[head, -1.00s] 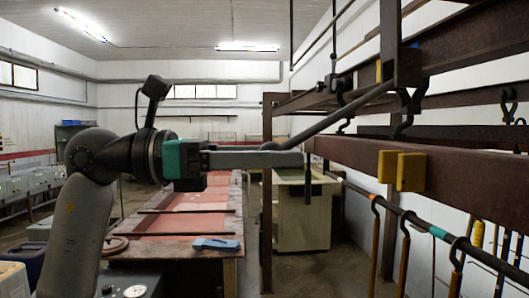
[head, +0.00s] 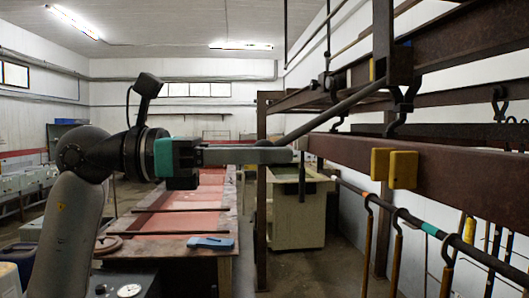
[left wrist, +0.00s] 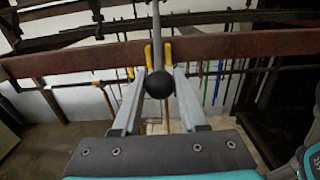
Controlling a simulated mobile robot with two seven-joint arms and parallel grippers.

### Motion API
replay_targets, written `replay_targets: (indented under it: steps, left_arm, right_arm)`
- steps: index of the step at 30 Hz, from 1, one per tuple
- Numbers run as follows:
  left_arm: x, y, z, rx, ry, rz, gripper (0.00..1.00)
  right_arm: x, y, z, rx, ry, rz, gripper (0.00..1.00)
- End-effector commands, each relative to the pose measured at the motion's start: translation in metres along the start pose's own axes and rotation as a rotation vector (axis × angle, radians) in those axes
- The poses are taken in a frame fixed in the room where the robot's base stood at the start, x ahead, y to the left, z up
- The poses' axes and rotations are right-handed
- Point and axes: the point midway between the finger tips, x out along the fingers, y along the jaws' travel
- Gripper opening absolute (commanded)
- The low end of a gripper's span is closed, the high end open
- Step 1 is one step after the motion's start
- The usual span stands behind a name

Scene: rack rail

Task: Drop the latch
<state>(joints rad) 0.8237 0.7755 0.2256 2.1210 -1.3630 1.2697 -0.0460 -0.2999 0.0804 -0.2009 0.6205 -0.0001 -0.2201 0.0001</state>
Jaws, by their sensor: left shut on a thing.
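The latch is a long dark bar (head: 335,110) that slopes down to the left from the rack upright to a black ball knob. In the left wrist view the ball knob (left wrist: 159,84) sits between the fingers, with the grey bar (left wrist: 156,38) running up away from it. My left gripper (head: 270,156) is shut on the latch at its knob end, left of the rack. Two yellow blocks (head: 403,169) stand on the brown rack beam (head: 460,178), below and apart from the raised bar. The fingers partly hide the knob in the head view. My right gripper is out of view.
A rail (head: 400,210) with hanging tools runs below the beam. A bench with a red top (head: 185,222) holds a blue object (head: 210,242) at left. A pale cabinet (head: 297,215) stands behind the rack. Open air lies between the bar and the beam.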

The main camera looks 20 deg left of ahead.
Motion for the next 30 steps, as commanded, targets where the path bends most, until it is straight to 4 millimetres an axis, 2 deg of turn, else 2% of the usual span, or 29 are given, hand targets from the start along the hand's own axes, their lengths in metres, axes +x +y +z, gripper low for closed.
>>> replay_targets:
  steps: [5,15,21,30]
  left_arm:
    - [0.004,0.000,-0.006,0.000,0.000,0.000,0.11]
    - [0.023,0.000,-0.034,-0.001,0.003,0.000,0.11]
    - [0.029,0.000,-0.040,-0.002,0.004,-0.001,0.11]
    - [0.051,0.000,-0.059,-0.001,0.003,-0.002,0.11]
  right_arm:
    - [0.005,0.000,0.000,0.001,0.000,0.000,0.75]
    - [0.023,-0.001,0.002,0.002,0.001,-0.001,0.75]
    - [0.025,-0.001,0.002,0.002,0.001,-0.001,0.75]
    - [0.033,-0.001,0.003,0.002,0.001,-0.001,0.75]
